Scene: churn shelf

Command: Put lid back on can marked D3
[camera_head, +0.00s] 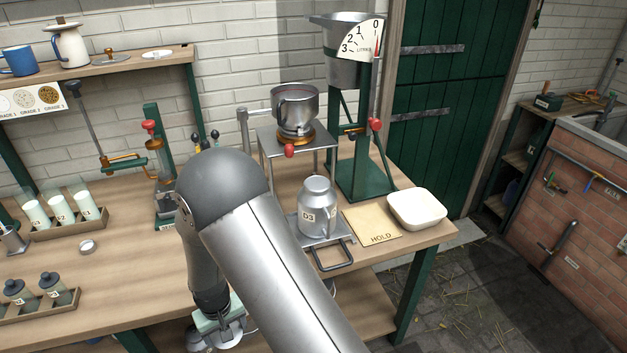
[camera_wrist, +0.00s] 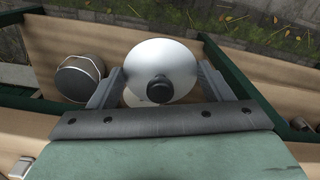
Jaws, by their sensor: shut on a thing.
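The can marked D3 (camera_head: 317,212) stands upright on a small metal platform near the right end of the bench. Its top looks rounded and silver; I cannot tell whether its mouth is covered. My gripper (camera_head: 218,334) is low, at the bench's front edge, left of and below the can, partly hidden by my arm. In the wrist view, my gripper (camera_wrist: 160,69) has its two fingers on either side of a round silver lid (camera_wrist: 162,60) with a black knob. It is shut on this lid. The lid's underside is hidden.
A lower shelf (camera_head: 355,310) runs under the bench; a grey pail (camera_wrist: 77,79) stands on it. Behind the can are a burner stand with a pot (camera_head: 296,104) and a green hopper stand (camera_head: 362,178). A HOLD board (camera_head: 372,226) and white tray (camera_head: 417,208) lie right.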

